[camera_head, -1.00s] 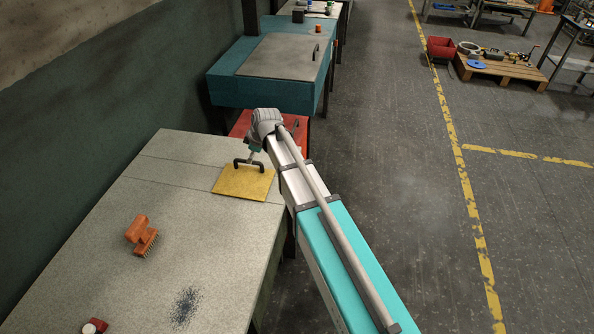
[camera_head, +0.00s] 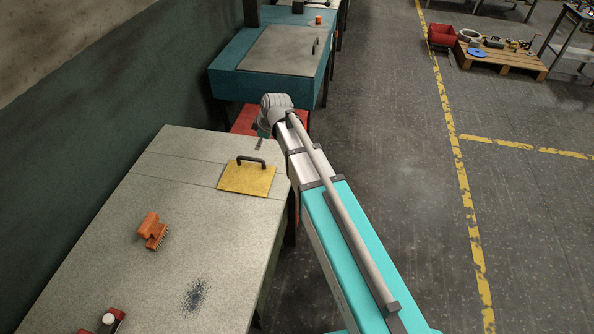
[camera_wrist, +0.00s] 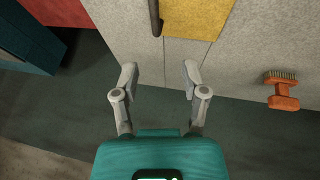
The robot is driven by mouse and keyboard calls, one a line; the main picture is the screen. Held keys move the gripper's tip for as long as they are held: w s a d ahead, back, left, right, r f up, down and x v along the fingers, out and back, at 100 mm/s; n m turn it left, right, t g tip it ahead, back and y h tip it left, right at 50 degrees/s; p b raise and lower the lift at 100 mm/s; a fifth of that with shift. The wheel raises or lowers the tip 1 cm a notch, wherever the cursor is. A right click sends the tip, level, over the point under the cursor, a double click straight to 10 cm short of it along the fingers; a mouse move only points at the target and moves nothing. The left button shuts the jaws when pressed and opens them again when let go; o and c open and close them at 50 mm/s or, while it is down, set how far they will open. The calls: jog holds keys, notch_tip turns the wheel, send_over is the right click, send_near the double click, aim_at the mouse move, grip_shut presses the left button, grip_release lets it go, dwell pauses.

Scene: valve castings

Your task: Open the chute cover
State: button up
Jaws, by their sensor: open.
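The chute cover, a yellow plate (camera_head: 240,180) with a black bar handle (camera_head: 252,160), lies flat on the pale speckled table near its far right corner. In the wrist view, part of the yellow plate (camera_wrist: 200,20) and the handle (camera_wrist: 155,16) show at the top edge. My gripper (camera_wrist: 158,78) is open, with nothing between its fingers. It is apart from the handle, which lies ahead of the fingertips in the wrist view. In the head view my gripper is small and partly hidden by my arm, just beyond the plate.
An orange brush (camera_head: 152,231) lies on the table (camera_head: 180,180), nearer than the plate. A dark speckled patch (camera_head: 195,297) and a red and black item (camera_head: 104,320) are at the near end. A teal bench (camera_head: 232,82) stands beyond, with a red object (camera_head: 246,122) before it.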

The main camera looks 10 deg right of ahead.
jog(key=s+d+f+m+g+h+b, duration=0.1)
jog(key=s+d+f+m+b, duration=0.4)
jog(key=s+d, duration=0.5)
jog(key=shift+s+d+f+m+g+h+b, duration=0.45)
jog(key=shift+f+m, duration=0.4)
jog(key=shift+m, duration=0.45)
jog(key=shift+w+a, duration=0.15)
notch_tip(320, 180, up, 7)
jog(key=n+t+y+p, duration=0.2)
jog(key=n+p, duration=0.4)
jog(key=n, duration=0.2)
send_over(253, 159)
jog(key=s+d, duration=0.4)
jog(key=shift+f, duration=0.15)
jog(key=shift+a+f+b, duration=0.1)
jog(key=shift+f+b, duration=0.05)
jog(key=shift+b, duration=0.2)
jog(key=b+x, duration=1.2)
jog(key=x, duration=0.1)
jog(key=shift+f, duration=0.25)
